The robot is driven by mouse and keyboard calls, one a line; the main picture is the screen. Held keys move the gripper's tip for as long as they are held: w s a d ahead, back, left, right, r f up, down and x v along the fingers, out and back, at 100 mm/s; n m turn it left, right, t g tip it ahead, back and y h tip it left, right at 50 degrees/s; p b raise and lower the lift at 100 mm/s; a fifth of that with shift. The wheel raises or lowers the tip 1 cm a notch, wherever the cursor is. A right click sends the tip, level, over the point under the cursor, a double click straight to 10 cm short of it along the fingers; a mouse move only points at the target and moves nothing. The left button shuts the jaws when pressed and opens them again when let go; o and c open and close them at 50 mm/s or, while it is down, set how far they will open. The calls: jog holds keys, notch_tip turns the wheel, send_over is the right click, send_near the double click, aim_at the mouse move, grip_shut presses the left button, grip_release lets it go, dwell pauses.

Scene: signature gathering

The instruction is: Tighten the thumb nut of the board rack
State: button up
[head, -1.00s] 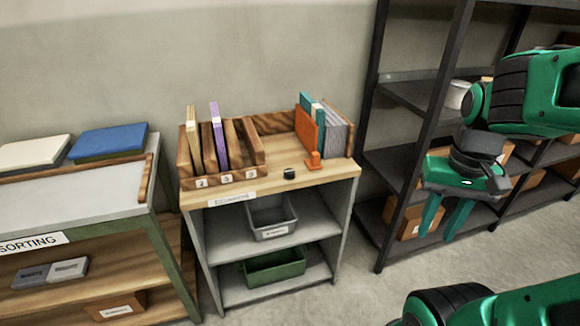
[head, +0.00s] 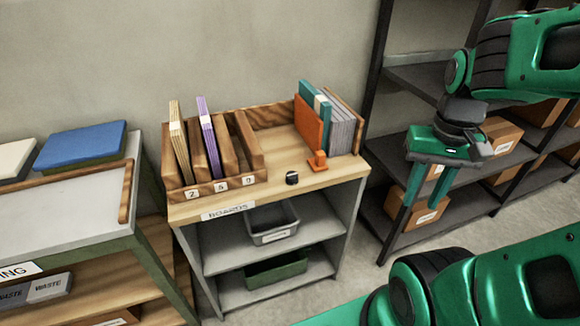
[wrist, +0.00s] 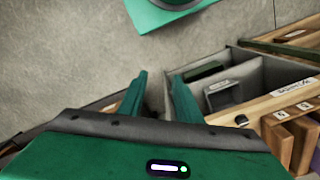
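The board rack (head: 219,187) is a wooden rack with numbered slots at the left of a small cabinet's top. A cream board (head: 179,145) and a purple-edged board (head: 208,140) stand in its slots. A small black knob (head: 291,178), which may be the thumb nut, is on the wooden top just right of the rack. It also shows in the wrist view (wrist: 241,121). I cannot tell how it is fixed. My gripper (head: 414,207) is open and empty, to the right of the cabinet. Its fingers point down, apart from everything, also in the wrist view (wrist: 158,80).
An orange piece (head: 318,161) stands near the knob, before several upright books and boards (head: 325,115). Grey (head: 272,222) and green bins (head: 275,268) sit on the cabinet's shelves. A sorting table (head: 80,205) is at left, dark shelving with boxes (head: 418,209) at right.

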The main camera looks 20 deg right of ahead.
jog(key=o, duration=0.4)
jog(key=shift+s+a+r, duration=0.1)
jog(key=shift+s+r, duration=0.05)
jog(key=n, duration=2.5)
send_over(292, 174)
notch_tip(292, 174, down, 2)
jog(key=shift+m, duration=0.3)
notch_tip(292, 174, down, 11)
jog(key=shift+r, duration=0.2)
jog(key=c, duration=1)
